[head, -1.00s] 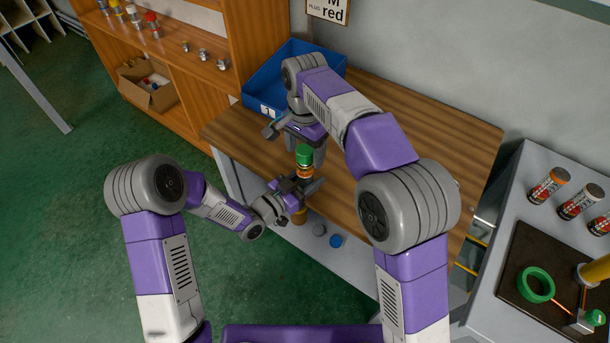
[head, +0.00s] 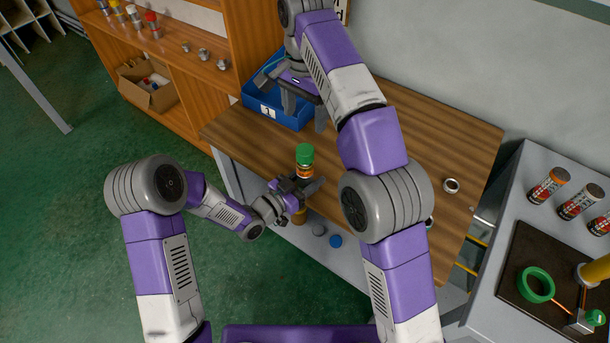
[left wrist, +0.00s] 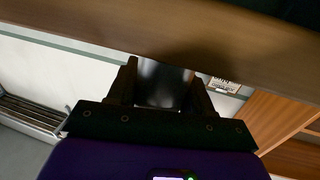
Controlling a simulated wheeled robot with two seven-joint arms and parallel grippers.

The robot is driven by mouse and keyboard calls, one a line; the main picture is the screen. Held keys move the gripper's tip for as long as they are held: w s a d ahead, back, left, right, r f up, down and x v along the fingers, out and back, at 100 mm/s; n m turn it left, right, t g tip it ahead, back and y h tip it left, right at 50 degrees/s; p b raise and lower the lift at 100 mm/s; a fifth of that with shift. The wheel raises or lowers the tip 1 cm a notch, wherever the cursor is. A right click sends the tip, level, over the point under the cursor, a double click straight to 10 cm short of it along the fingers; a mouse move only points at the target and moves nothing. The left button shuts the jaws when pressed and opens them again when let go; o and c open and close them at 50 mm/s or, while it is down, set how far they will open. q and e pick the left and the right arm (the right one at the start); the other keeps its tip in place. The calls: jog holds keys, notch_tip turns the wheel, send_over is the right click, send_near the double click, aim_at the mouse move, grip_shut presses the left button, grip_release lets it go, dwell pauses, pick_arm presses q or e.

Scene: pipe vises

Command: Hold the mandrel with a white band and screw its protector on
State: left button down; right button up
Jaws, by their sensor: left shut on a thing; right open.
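My left gripper (head: 307,190) is shut on an upright mandrel (head: 305,172) at the front edge of the wooden table. The mandrel's body looks orange and dark; I cannot make out a white band. A green protector (head: 304,154) sits on its top end; I cannot tell how far it is threaded on. In the left wrist view the fingers (left wrist: 160,90) close around a grey, shiny cylinder. My right gripper (head: 300,105) is open, fingers down and empty, by the blue bin, apart from the mandrel.
The blue bin (head: 276,113), labelled 1, stands at the table's back left. A metal ring (head: 451,185) lies on the wooden table (head: 400,120) at right. Several banded cylinders (head: 547,187) stand on the grey bench, beside a dark mat with a green ring (head: 536,285).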

dwell(0.4)
pick_arm(q)
jog(key=shift+c, duration=1.9)
grip_release()
jog(key=v, duration=0.7)
jog(key=shift+s+a+p, duration=0.2)
jog(key=shift+a+p, duration=0.05)
jog(key=shift+p, duration=0.05)
